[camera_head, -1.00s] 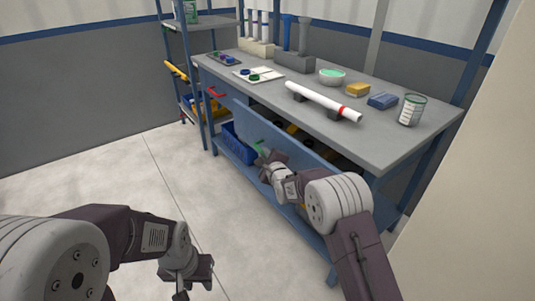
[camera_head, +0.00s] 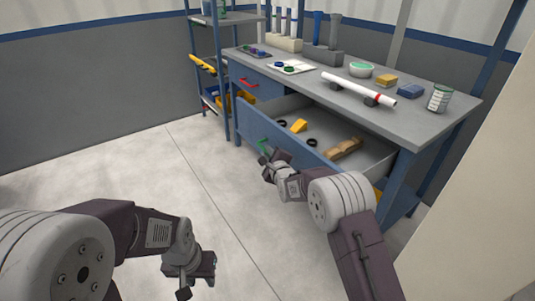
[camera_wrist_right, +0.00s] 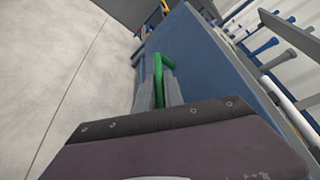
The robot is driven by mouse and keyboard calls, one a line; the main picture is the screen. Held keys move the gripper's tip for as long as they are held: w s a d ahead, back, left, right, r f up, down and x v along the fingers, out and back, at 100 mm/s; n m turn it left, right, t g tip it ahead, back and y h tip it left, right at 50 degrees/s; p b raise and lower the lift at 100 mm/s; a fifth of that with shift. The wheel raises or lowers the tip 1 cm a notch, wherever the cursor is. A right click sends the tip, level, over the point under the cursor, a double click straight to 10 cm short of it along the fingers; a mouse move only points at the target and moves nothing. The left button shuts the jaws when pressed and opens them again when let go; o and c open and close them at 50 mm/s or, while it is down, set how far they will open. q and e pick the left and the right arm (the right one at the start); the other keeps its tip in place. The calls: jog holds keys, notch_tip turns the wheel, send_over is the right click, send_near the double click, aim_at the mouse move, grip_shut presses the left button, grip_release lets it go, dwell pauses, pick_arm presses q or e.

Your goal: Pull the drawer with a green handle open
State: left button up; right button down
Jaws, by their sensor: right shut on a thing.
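The blue drawer (camera_head: 290,148) stands pulled out of the workbench, so its inside shows in the head view. Its green handle (camera_head: 263,147) is on the drawer front and also shows in the right wrist view (camera_wrist_right: 158,68). My right gripper (camera_head: 270,157) is at the handle, and in the right wrist view its fingers (camera_wrist_right: 158,85) are shut on the green bar. My left gripper (camera_head: 198,278) hangs low at the bottom of the head view, away from the bench. Its fingers look apart with nothing between them.
The drawer holds a yellow object (camera_head: 299,125), a brown wooden piece (camera_head: 343,148) and black rings (camera_head: 311,142). A red-handled drawer (camera_head: 262,90) to the left is closed. On the benchtop (camera_head: 420,125) lies a white pipe (camera_head: 355,86). The floor left of the bench is clear.

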jog(key=shift+d+f, duration=0.1)
jog(key=c, duration=1.5)
grip_release()
jog(key=shift+o, duration=0.2)
jog(key=p+v, duration=0.2)
jog(key=v, duration=0.7)
jog(key=shift+p, duration=0.35)
